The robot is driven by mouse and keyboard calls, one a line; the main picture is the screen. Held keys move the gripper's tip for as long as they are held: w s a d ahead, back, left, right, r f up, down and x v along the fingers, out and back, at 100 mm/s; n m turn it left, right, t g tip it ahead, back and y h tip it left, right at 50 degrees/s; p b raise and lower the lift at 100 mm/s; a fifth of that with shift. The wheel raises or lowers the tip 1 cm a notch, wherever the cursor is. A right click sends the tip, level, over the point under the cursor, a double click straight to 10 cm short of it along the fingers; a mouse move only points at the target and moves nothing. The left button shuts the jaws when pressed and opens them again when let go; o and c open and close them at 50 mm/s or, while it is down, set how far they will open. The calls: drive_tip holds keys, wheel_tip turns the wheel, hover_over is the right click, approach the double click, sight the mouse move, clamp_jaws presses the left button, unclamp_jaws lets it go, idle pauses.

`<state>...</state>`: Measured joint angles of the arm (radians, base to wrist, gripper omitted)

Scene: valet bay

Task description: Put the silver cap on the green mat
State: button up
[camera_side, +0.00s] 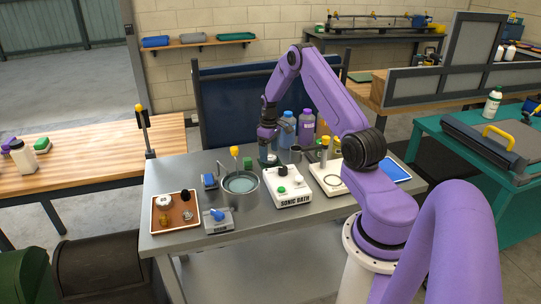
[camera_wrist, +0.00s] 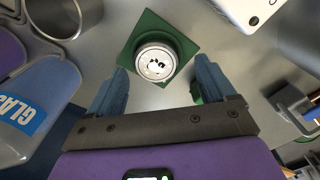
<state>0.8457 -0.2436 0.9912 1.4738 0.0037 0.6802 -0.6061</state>
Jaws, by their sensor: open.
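The silver cap (camera_wrist: 156,64) is a round metal piece with dark marks on its pale top. In the wrist view it sits on the green mat (camera_wrist: 150,22), a small square, near the mat's lower part. My gripper (camera_wrist: 160,72) is open, with one blue finger on each side of the cap and a visible gap to both. In the side view my gripper (camera_side: 268,156) points down low over the back of the metal table. The cap and mat cannot be made out clearly there.
A steel cup (camera_side: 297,154) and a blue bottle (camera_side: 287,130) stand close to my gripper. A purple bottle (camera_side: 306,127) is behind. The white sonic bath (camera_side: 288,190) and a round metal pan (camera_side: 240,184) stand in front. A brown tray (camera_side: 175,212) is at front left.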

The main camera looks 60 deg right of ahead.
sight(270, 157)
wheel_tip(270, 157, up, 10)
drive_tip(key=f, duration=0.1)
drive_tip(key=s+a+r+n, duration=0.1)
drive_tip(key=a+r+n, duration=0.15)
drive_tip(key=a, duration=0.75)
drive_tip(key=s+a+r+n, duration=0.1)
drive_tip(key=a+r, duration=0.3)
drive_tip(key=a, duration=0.6)
drive_tip(key=s+a+r+n, duration=0.1)
drive_tip(key=a+r+n, duration=0.15)
drive_tip(key=a, duration=0.65)
drive_tip(key=s+a+r+n, duration=0.3)
drive_tip(key=s+a, duration=0.8)
drive_tip(key=s+n, duration=0.3)
drive_tip(key=s, duration=1.2)
drive_tip(key=shift+s+a+f+n, duration=0.2)
drive_tip(key=shift+a+f+n, duration=0.05)
drive_tip(key=shift+a+n, duration=0.05)
